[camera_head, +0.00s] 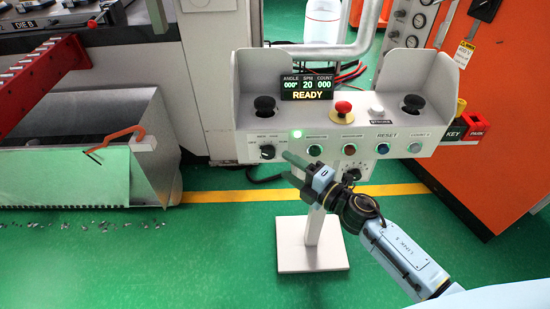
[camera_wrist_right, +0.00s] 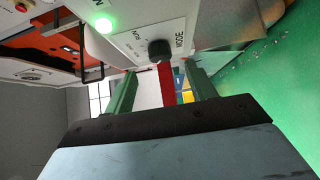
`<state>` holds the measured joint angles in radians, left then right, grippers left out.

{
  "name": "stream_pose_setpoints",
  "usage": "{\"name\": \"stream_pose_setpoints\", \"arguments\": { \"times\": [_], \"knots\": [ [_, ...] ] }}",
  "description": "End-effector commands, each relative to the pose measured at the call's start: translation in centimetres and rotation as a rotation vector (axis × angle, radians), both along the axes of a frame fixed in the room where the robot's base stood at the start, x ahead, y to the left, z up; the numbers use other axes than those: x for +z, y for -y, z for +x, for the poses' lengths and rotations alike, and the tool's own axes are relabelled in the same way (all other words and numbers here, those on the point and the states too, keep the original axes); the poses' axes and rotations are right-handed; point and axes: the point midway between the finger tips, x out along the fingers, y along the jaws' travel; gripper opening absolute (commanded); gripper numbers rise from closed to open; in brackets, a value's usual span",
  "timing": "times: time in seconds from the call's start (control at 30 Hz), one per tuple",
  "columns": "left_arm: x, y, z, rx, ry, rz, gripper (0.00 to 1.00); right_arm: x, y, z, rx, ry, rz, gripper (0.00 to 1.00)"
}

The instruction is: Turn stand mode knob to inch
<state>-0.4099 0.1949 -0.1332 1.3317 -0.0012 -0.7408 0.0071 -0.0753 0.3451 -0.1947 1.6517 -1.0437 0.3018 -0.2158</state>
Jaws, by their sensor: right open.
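The stand mode knob (camera_head: 267,151) is a black rotary knob on the white control stand (camera_head: 252,139), at the lower left of its front panel. Small labels surround it, with "RUN" on one side; the pointer direction is too small to tell. In the right wrist view the black knob (camera_wrist_right: 160,51) sits beside the word "MODE", ahead of and between the green fingers. My right gripper (camera_head: 288,166) is open and empty, just to the lower right of the knob, apart from it. The wrist view shows its fingers (camera_wrist_right: 160,85) spread wide. My left gripper is not in view.
A lit green lamp (camera_head: 296,134) and a row of buttons lie right of the knob. Another black knob (camera_head: 351,175) is below them. The display (camera_head: 307,87) reads READY. A red mushroom button (camera_head: 343,107) tops the stand.

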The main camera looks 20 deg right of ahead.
Motion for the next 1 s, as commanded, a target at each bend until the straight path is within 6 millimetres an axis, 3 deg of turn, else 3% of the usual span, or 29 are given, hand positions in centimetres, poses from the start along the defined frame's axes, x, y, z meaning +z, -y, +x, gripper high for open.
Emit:
{"name": "stream_pose_setpoints", "arguments": {
  "times": [0.1,0.3,0.7,1.0],
  "knots": [
    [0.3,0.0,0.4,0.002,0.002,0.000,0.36,0.0,-1.2,2.1,0.000,0.003,0.001,0.56],
    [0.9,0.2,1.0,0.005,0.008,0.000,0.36,-0.1,-2.3,4.3,-0.001,0.000,0.001,0.56],
    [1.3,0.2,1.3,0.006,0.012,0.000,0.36,0.0,-2.8,5.0,0.000,-0.001,0.003,0.56],
    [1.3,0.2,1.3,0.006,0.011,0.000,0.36,0.0,-2.8,5.0,-0.001,-0.002,0.001,0.19]
  ]
}}
